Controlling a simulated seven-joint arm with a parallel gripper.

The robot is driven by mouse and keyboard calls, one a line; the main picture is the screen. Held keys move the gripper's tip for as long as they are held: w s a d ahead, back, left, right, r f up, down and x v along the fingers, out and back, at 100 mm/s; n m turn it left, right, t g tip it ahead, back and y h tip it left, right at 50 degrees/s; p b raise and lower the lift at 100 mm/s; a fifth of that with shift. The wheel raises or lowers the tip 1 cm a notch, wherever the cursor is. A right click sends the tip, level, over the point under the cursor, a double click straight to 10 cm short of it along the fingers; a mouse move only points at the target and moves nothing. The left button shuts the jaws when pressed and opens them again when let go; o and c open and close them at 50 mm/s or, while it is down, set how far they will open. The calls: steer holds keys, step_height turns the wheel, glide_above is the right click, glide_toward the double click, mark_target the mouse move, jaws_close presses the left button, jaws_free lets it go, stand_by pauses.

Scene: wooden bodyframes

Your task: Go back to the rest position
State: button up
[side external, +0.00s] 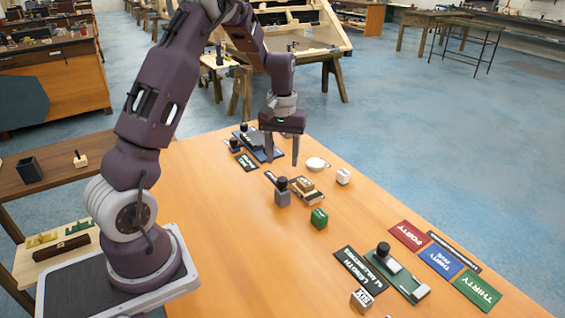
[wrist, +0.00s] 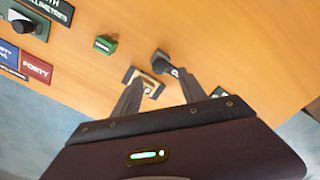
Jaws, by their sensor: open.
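My gripper (side external: 281,158) hangs pointing down above the far part of the wooden table (side external: 215,215), with its two fingers apart and nothing between them. In the wrist view its fingers (wrist: 158,80) reach toward a grey block with a black knob (wrist: 163,62) and a beige and black piece (wrist: 148,84). These also show in the side view as the grey block (side external: 282,195) and the beige piece (side external: 306,188), below the fingertips. The fingers hide part of the beige piece in the wrist view. I cannot tell the exact height of the fingertips.
A green block (side external: 319,218) stands nearby, with a white round item (side external: 317,164) and a white block (side external: 343,176) behind. A dark blue fixture (side external: 260,145) is at the far edge. Coloured label cards (side external: 408,236) and a green fixture (side external: 402,280) lie at right. The left tabletop is clear.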

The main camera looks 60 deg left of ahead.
steer(key=s+d+r+m+t, duration=0.2)
steer(key=s+d+r, duration=0.3)
steer(key=d+r, duration=0.25)
steer(key=s+d+r+m+t, duration=0.1)
steer(key=s+d+r+m, duration=0.25)
steer(key=d+r, duration=0.4)
steer(key=s+d+r+m+t, duration=0.1)
steer(key=s+d+m, duration=0.1)
steer(key=s, duration=0.5)
steer(key=s+d+m+t, duration=0.1)
steer(key=s+d, duration=0.2)
steer(key=s, duration=0.5)
steer(key=shift+d+r+m+t, duration=0.3)
steer(key=shift+d+r+m, duration=0.05)
